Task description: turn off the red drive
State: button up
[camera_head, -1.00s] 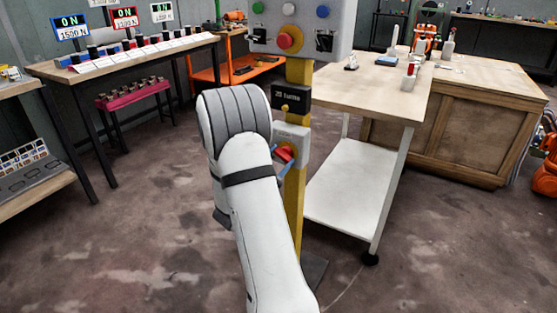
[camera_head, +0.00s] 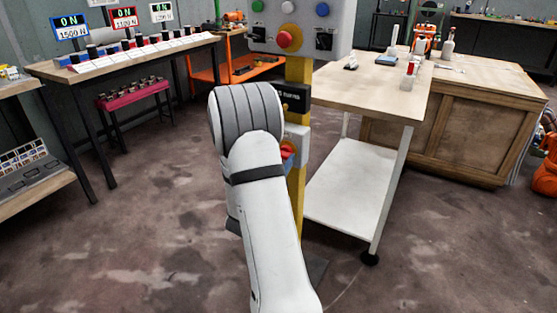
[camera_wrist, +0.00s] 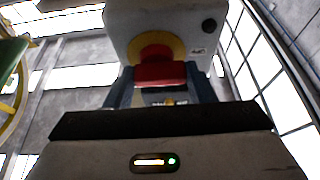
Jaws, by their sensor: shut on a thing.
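A red knob (camera_wrist: 160,74) on a yellow disc (camera_wrist: 156,51) sticks out of a grey box (camera_wrist: 165,22) in the wrist view. My gripper (camera_wrist: 161,92) has one dark finger on each side of the knob and is shut on it. In the head view, the grey box (camera_head: 301,134) is on a yellow post (camera_head: 297,190), with a bit of red beside my arm; my arm hides most of the gripper there. A red-framed display (camera_head: 124,17) at the back left reads ON.
Higher on the post, a control panel (camera_head: 262,33) carries several buttons, including a red one (camera_head: 290,38). A white-shelved cart (camera_head: 350,185) stands close on the right. A bench (camera_head: 140,58) is at the left. Floor between is clear.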

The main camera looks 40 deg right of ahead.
dwell(0.4)
jog(key=o, duration=1)
jog(key=v, duration=0.8)
jog(key=shift+p, duration=0.3)
jog(key=shift+d, duration=0.1)
